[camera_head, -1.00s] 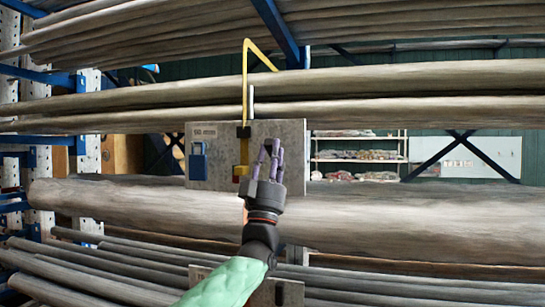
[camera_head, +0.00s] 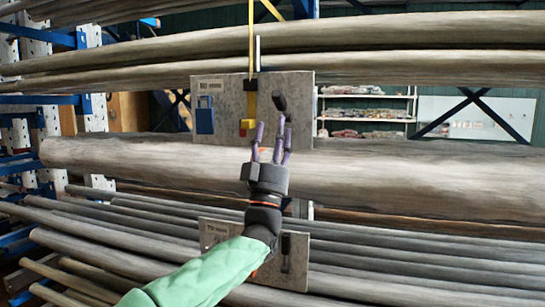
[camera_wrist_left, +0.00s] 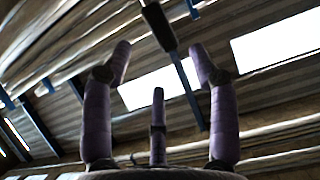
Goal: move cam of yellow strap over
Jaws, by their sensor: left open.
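The yellow strap (camera_head: 252,40) hangs down in front of the poles onto a grey plate (camera_head: 225,120). A black piece (camera_head: 250,85) sits around it near the plate's top edge, and a small yellow block with a red spot (camera_head: 248,124) is at its lower end. I cannot tell which piece is the cam. A black handle (camera_head: 279,102) stands to the right of the strap. My left gripper (camera_head: 272,128) is open and empty, just below the handle and right of the block. In the left wrist view the black handle (camera_wrist_left: 158,25) shows beyond the spread fingers. My right gripper is out of view.
A second grey plate (camera_head: 220,232) with a black handle (camera_head: 286,248) is lower, partly behind my arm. Long poles (camera_head: 400,170) lie across blue rack arms (camera_head: 40,99). Shelves (camera_head: 366,116) stand behind.

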